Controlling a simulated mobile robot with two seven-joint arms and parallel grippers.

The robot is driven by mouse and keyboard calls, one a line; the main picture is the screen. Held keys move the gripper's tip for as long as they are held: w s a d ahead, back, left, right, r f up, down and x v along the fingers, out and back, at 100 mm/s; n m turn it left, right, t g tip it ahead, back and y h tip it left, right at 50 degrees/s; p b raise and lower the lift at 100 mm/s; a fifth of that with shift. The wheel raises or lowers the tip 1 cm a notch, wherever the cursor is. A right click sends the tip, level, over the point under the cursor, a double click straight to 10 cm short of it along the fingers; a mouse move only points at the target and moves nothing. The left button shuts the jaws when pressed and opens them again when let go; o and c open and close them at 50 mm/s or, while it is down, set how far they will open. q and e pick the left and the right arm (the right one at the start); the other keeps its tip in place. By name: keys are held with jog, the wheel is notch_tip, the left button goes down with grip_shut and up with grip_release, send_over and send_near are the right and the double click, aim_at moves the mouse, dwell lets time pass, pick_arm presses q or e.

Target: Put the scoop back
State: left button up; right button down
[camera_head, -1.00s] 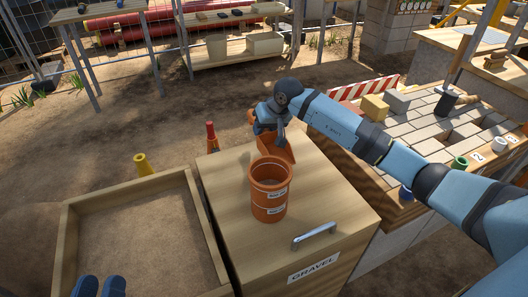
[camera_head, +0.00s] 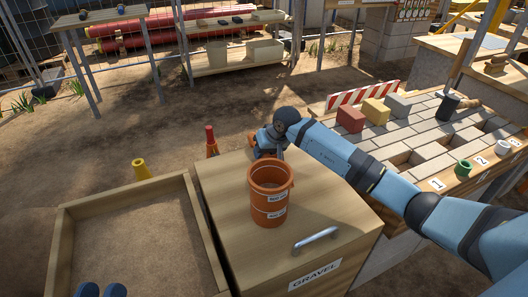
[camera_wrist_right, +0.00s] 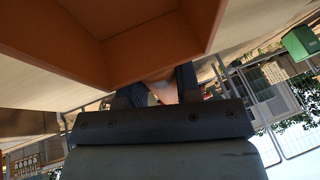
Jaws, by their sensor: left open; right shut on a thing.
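The orange scoop (camera_wrist_right: 130,40) fills the upper part of the right wrist view, close to the camera. My right gripper (camera_wrist_right: 160,88) is shut on it, apparently by the handle. In the head view my right gripper (camera_head: 268,146) is low over the back of the wooden gravel box (camera_head: 232,215), just behind the orange bucket (camera_head: 270,205). There the scoop is almost wholly hidden; only a sliver of orange shows beside the gripper. I cannot tell whether it touches the box top. My left gripper (camera_head: 101,291) is open and empty at the bottom left edge.
A sand-filled wooden tray (camera_head: 78,202) lies left of the box. A paving bench (camera_head: 425,135) with bricks and numbered cups is right, under my right arm. The box top before the bucket is clear.

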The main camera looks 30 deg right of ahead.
jog(key=c, duration=0.8)
grip_release()
jog(key=shift+r+p, duration=0.3)
jog(key=shift+r, duration=0.05)
pick_arm(q)
jog(key=p, duration=0.1)
jog(key=a+y+p, duration=0.1)
jog(key=shift+w+f+g+p, duration=0.1)
jog(key=shift+f+g+p, duration=0.2)
jog(key=shift+p, duration=0.1)
pick_arm(e)
jog(key=v, duration=1.1)
jog(key=shift+s+r, duration=0.2)
jog(key=shift+s, duration=0.05)
pick_arm(q)
jog(key=shift+r, duration=0.3)
pick_arm(e)
jog(key=shift+d, duration=0.1)
